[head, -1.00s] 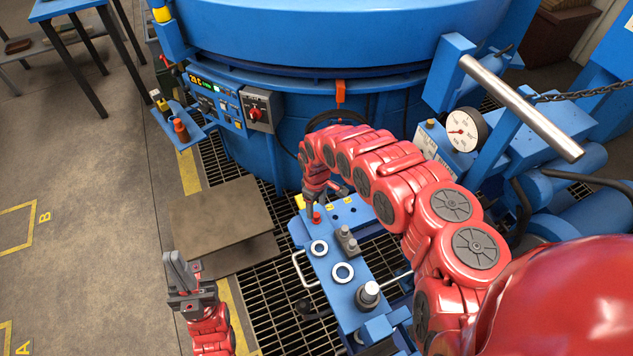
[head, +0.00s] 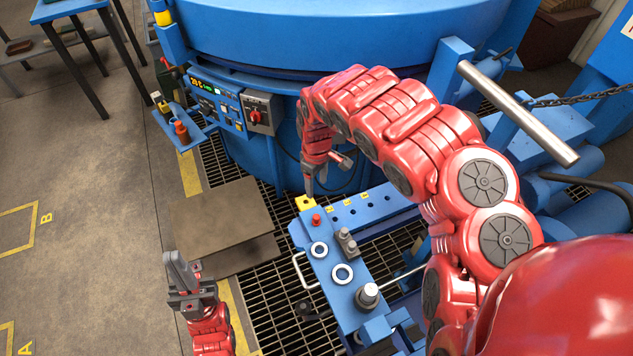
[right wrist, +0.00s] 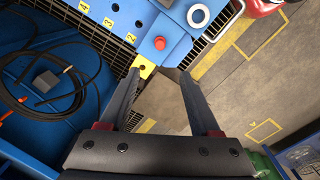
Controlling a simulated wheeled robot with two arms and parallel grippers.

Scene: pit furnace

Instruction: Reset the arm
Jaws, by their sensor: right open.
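My right gripper (head: 309,186) hangs above the far end of a blue fixture (head: 333,262), over a yellow tab (head: 305,203). In the right wrist view its two dark fingers (right wrist: 160,76) are apart with nothing between them. A red button (head: 316,220) stands on the fixture just nearer than the tab; both the button (right wrist: 160,43) and the tab (right wrist: 143,66) also show in the right wrist view. My right arm arches over the fixture's right side. My left gripper (head: 180,280) is at the lower left, clear of everything; its finger gap is not clear.
A large blue furnace (head: 330,60) with a control panel (head: 215,102) fills the back. A brown plate (head: 220,222) lies left of the fixture. A steel bar (head: 515,110) projects at the right. The floor at far left is mostly open.

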